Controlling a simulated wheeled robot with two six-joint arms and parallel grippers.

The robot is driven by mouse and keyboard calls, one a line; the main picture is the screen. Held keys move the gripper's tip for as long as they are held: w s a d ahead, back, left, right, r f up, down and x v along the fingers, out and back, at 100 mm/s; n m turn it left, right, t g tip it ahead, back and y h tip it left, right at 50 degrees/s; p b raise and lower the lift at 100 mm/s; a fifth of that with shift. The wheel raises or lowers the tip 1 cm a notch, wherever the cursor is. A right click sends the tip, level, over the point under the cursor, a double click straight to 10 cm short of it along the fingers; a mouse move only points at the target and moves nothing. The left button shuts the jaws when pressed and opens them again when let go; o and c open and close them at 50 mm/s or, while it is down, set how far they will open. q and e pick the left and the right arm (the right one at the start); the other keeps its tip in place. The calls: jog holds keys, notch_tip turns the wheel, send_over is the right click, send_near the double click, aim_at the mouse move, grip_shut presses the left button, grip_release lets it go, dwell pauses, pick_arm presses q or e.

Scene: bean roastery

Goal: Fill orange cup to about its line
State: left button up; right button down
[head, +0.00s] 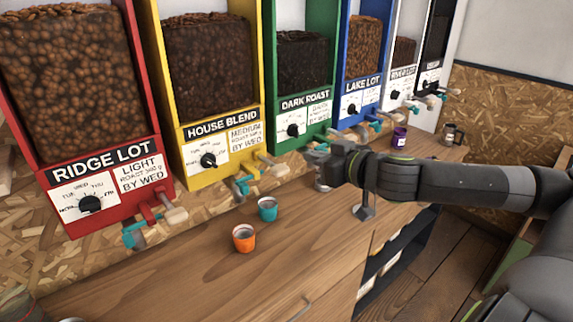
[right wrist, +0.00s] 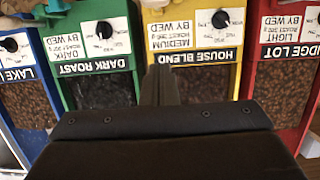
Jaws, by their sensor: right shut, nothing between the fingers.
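The orange cup (head: 243,239) stands upright on the wooden counter, below and in front of the House Blend bin. Its inside looks greyish; I cannot make out its line or any beans in it. A teal cup (head: 267,210) stands just behind it to the right. My right gripper (head: 312,157) is shut and empty in front of the Dark Roast bin's outlet, above and to the right of both cups. Its closed fingers (right wrist: 161,86) also show in the right wrist view. My left gripper is not in view.
Ridge Lot (head: 92,200), House Blend (head: 212,160), Dark Roast (head: 292,129) and Lake Lot (head: 352,106) bins line the back, with handled outlets low in front. A purple cup (head: 400,139) and glass jug (head: 452,135) stand at right.

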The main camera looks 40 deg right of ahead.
jog(key=shift+w, duration=0.15)
send_near(271, 164)
jog(key=shift+w+r, duration=1.75)
jog(key=shift+r, duration=0.45)
notch_tip(271, 164, down, 4)
jog(key=shift+w+f+p, duration=0.1)
jog(key=shift+f+p, duration=0.05)
jog(key=shift+p, duration=0.6)
